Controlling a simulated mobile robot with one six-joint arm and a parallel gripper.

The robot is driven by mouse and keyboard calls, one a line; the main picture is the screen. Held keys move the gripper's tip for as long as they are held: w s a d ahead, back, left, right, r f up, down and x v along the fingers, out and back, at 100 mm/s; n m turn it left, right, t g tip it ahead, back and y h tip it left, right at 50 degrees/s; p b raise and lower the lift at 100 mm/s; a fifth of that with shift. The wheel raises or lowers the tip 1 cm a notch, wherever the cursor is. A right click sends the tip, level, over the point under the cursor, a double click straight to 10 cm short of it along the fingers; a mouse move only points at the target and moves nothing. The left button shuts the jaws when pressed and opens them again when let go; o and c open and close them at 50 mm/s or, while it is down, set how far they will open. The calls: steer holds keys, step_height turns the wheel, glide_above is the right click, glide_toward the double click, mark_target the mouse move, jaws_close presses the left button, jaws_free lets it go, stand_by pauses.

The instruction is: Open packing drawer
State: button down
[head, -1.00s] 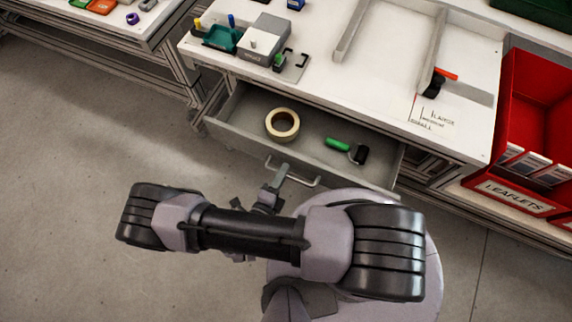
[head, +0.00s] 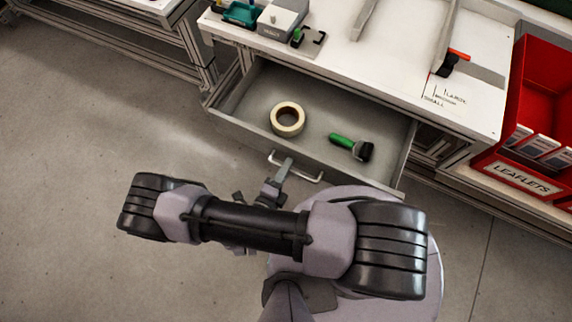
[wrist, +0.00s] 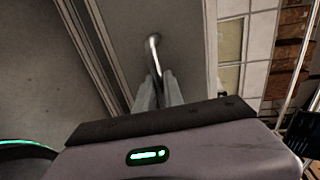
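The packing drawer (head: 240,100) stands pulled out from under the white bench, with its inside in view. A roll of tape (head: 288,119) and a green-handled tool with a black head (head: 352,146) lie in it. The drawer has a metal bar handle (head: 308,177) on its front. My gripper (head: 283,170) is at the left part of this handle. In the wrist view the fingers (wrist: 158,92) stand close together around the handle bar (wrist: 153,52), so the gripper looks shut on it. The exact contact is partly hidden by the fingers.
The white bench top (head: 400,60) lies above the drawer and carries small fixtures at its left. A red bin (head: 540,95) with leaflets stands at the right. Another bench (head: 150,10) is at the upper left. Grey floor is clear at the left.

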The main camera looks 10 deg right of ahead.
steer(key=c, duration=1.5)
jaws_free()
steer(key=shift+o, duration=0.2)
steer(key=p+v, duration=0.3)
steer(key=v, duration=1.4)
steer(key=shift+s, duration=0.2)
steer(key=shift+a+r, duration=0.1)
steer(key=shift+a, duration=0.05)
